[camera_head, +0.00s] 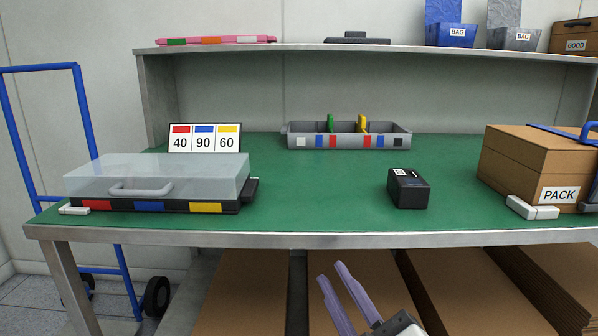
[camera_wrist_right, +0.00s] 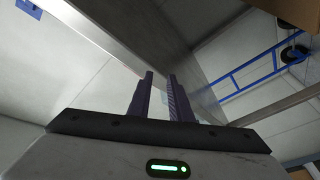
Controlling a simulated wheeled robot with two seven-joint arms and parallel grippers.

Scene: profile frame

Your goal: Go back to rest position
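My right gripper (camera_head: 340,283) shows at the bottom middle of the head view, in front of and below the table's front edge. Its two purple fingers are apart with nothing between them. In the right wrist view the fingers (camera_wrist_right: 161,85) also stand apart with an empty gap, pointing toward the wall and a table edge. My left gripper is not in view. The green-topped table (camera_head: 320,205) stands in front of me, clear of the right gripper.
On the table are a clear-lidded case (camera_head: 160,180), a number sign (camera_head: 204,139), a grey divided tray (camera_head: 347,139), a black device (camera_head: 408,188) and a PACK box (camera_head: 535,165). A shelf (camera_head: 300,47) runs behind. A blue cart (camera_head: 75,140) stands left. Brown boards (camera_head: 245,295) are under the table.

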